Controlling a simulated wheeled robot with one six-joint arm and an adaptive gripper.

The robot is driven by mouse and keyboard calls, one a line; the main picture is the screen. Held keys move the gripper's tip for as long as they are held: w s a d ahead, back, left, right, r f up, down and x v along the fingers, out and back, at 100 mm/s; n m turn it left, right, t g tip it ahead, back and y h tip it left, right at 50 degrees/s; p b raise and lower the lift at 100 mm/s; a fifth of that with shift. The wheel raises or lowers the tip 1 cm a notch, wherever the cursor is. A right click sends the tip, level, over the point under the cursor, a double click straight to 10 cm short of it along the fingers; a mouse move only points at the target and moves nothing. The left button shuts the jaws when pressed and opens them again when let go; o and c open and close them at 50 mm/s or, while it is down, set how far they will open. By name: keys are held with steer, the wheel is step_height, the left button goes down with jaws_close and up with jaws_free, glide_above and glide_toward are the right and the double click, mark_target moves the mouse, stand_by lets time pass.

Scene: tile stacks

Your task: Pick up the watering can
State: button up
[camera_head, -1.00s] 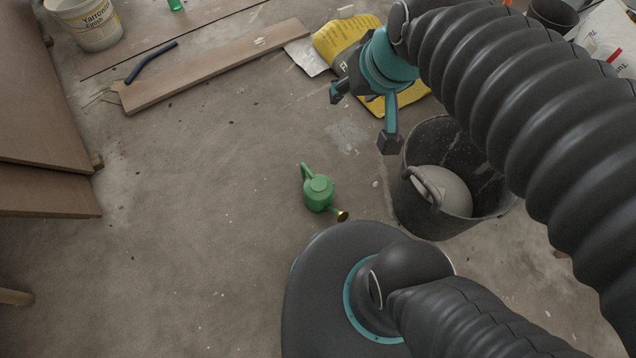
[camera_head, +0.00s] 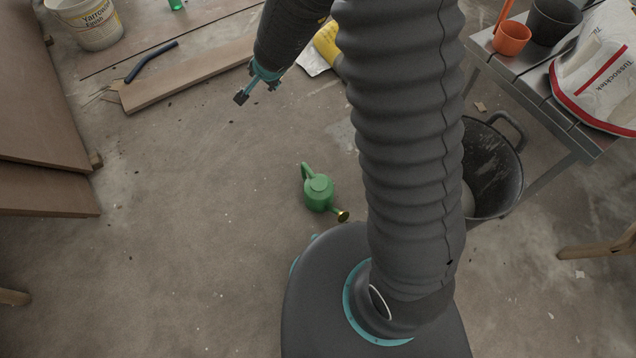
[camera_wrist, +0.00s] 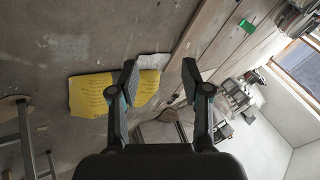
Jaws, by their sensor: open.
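A small green watering can (camera_head: 318,192) with a brass-coloured rose stands on the concrete floor in the middle of the head view, just beyond my round base. My gripper (camera_head: 247,92) is up and to the left of the can in the head view, well apart from it, partly hidden by my arm. In the wrist view my gripper (camera_wrist: 159,82) shows two spread fingers with nothing between them. The watering can does not show in the wrist view.
A black bucket (camera_head: 492,172) stands right of the can, partly behind my arm. A metal table (camera_head: 545,118) bears an orange pot (camera_head: 511,38) and a white bag (camera_head: 598,65). A plank (camera_head: 185,82) lies at the back. The floor left of the can is clear.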

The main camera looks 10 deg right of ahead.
step_height(320, 180, down, 14)
steer(key=s+m+g+h, duration=0.1)
steer(key=m+g+h, duration=0.1)
steer(key=h, duration=0.1)
steer(key=m+g+h, duration=0.3)
glide_toward(303, 175)
steer(key=shift+w+d+b+x, duration=0.1)
steer(key=shift+w+b+x, duration=0.1)
steer(key=shift+b+x, duration=1.55)
steer(key=shift+w+d+b+x, duration=0.2)
steer(key=shift+b+x, duration=0.75)
steer(key=shift+x, duration=1.55)
steer(key=shift+a+r, duration=0.1)
steer(key=shift+r, duration=0.15)
jaws_close()
